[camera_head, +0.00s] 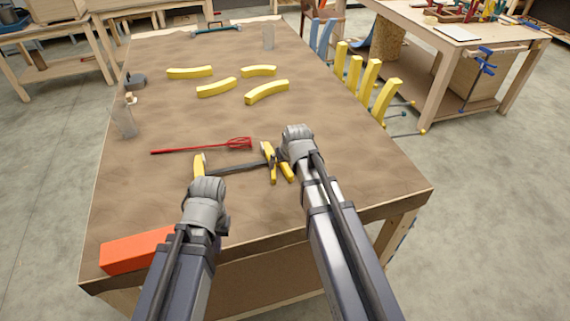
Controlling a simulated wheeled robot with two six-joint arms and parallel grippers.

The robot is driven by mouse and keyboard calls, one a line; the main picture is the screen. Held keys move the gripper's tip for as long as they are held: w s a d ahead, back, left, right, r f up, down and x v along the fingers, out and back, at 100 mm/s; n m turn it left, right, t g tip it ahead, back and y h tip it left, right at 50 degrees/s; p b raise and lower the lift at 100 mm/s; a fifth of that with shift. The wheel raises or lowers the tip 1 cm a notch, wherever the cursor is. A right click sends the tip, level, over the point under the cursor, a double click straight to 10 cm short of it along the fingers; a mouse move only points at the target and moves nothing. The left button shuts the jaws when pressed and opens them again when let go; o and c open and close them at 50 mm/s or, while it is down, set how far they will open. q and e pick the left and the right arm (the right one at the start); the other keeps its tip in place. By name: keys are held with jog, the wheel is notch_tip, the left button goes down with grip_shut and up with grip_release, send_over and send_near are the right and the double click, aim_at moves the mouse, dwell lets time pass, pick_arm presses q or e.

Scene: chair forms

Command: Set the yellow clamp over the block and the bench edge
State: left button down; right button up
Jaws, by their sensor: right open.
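The yellow clamp (238,168) lies on the bench (130,195) near its front, with a dark bar running between a yellow jaw at its left end and a yellow head with handles at its right. An orange-red block (137,250) sits at the bench's front left corner, close to the front edge. My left gripper (205,184) is just in front of the clamp's left jaw; its fingers are hidden and I cannot tell whether it touches. My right gripper (292,133) is open beside the clamp's right head and handles, partly covering them.
A red tool (202,146) lies just behind the clamp. Several yellow curved pieces (267,91) lie farther back. Clear containers (123,122) stand at the left edge and far back. Another workbench (445,35) stands right.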

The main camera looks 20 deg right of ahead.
jog(key=b+x, duration=0.9)
jog(key=x, duration=0.1)
jog(key=shift+w+f, duration=0.1)
jog(key=shift+f, duration=0.2)
jog(key=shift+r, duration=0.1)
jog(key=shift+a, duration=0.1)
grip_shut()
jog(key=shift+r, duration=0.1)
notch_tip(320, 180, up, 5)
jog(key=p, duration=0.5)
dwell(0.7)
